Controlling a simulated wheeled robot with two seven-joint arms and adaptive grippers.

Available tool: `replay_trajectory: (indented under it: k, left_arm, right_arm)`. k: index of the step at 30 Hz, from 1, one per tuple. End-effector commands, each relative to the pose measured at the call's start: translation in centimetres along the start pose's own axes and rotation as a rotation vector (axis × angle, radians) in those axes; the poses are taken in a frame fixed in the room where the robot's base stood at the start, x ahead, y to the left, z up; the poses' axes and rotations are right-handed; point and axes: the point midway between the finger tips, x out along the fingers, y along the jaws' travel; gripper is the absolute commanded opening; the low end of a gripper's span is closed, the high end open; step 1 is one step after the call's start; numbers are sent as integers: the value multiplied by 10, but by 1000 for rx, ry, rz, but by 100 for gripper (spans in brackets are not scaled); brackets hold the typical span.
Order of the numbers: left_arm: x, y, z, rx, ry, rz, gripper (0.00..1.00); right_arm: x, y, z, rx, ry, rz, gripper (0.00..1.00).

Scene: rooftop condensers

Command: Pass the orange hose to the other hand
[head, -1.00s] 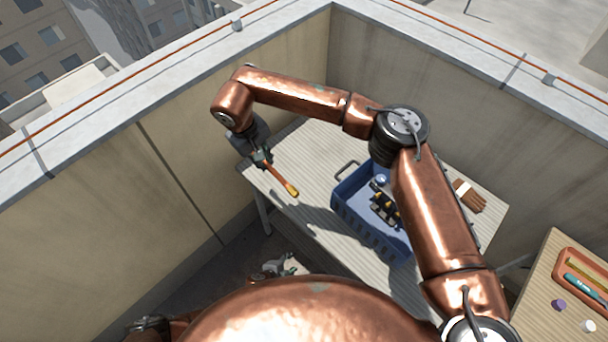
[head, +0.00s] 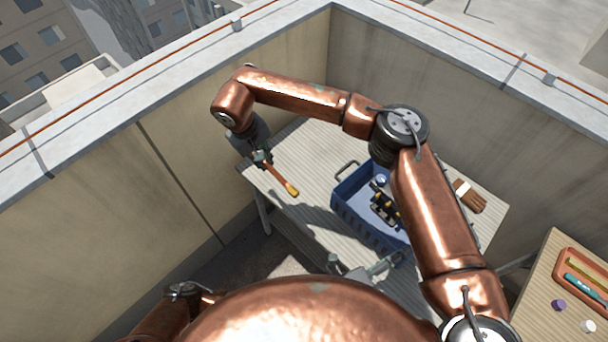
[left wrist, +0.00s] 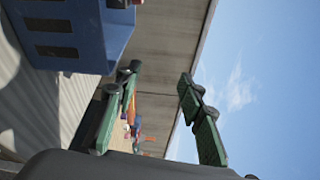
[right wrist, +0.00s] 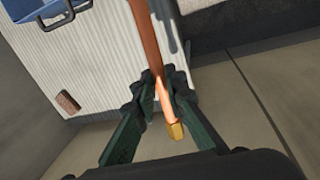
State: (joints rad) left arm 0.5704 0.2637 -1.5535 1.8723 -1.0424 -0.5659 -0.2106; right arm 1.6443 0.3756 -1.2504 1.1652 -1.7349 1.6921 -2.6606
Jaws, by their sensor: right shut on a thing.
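The orange hose (head: 279,181) has a brass-coloured end and hangs over the far left part of the slatted table. My right gripper (head: 263,159) is shut on it; the right wrist view shows the hose (right wrist: 152,50) between the fingers (right wrist: 160,92), brass end towards the camera. My left gripper (head: 388,266) is low in the head view, by the near side of the blue crate and well apart from the hose. In the left wrist view its fingers (left wrist: 158,85) are spread wide with nothing between them.
The blue crate (head: 362,222) holds dark and yellow items on the slatted table (head: 300,150). A brown brush (head: 469,196) lies to its right. A side table (head: 540,290) at the right holds an orange tray (head: 585,278) and small pieces. Parapet walls enclose the table's back.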

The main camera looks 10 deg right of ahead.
Motion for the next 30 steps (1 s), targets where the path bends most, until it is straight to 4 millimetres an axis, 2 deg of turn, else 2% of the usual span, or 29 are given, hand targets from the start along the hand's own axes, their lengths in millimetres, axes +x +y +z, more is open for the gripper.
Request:
replay_trajectory:
  k: [1, 3, 9, 14, 18, 23, 30]
  left_arm:
    - [18, -27, 8, -25, 0, -31, 36]
    - [36, -42, 33, -59, -17, -13, 36]
    - [54, -24, 110, -78, -93, 169, 36]
    - [60, -12, 161, -69, -142, 337, 36]
    - [56, -4, 198, -46, -171, 497, 36]
    - [40, -1, 231, -10, -188, 691, 36]
    - [-3, -12, 263, 69, -176, 997, 36]
  right_arm:
    - [0, 0, 0, 0, 0, 0, 0]
    - [-1, 0, 0, 0, 0, 0, 0]
    - [0, 0, 0, 0, 0, 0, 0]
    - [0, 0, 0, 1, 0, 0, 0]
    - [0, 0, 0, 1, 0, 0, 0]
    - [0, 0, 0, 0, 0, 0, 0]
    - [0, 0, 0, 0, 0, 0, 0]
